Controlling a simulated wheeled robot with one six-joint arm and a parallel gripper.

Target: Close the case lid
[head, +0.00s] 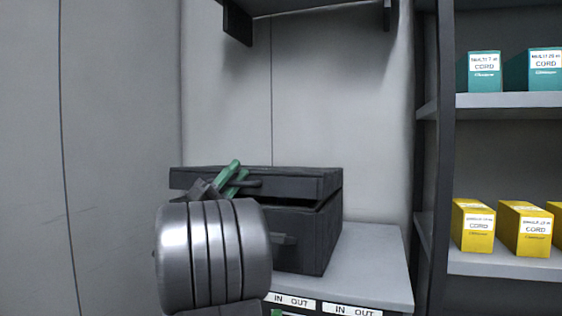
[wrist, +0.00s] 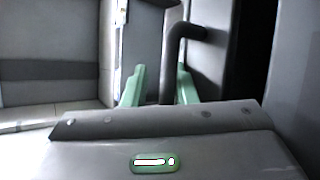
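The dark case (head: 318,240) sits on the grey counter. Its lid (head: 310,183) is nearly down, with a thin wedge-shaped gap above the body at the right side. A bar handle (head: 252,184) sticks out from the lid's front. My gripper (head: 231,176) is at this handle, its green fingers tilted up and partly hidden behind my arm. In the wrist view the fingers (wrist: 160,72) stand apart, with the dark bent handle (wrist: 185,33) reaching in between them. A gap shows beside the left finger, so the gripper looks open around the handle.
The counter (head: 372,268) is bare to the right of the case, with IN/OUT labels on its front edge. Shelves with yellow boxes (head: 473,226) and teal boxes (head: 485,72) stand at the right. A dark overhead shelf (head: 310,5) hangs above. Grey wall panels are behind and left.

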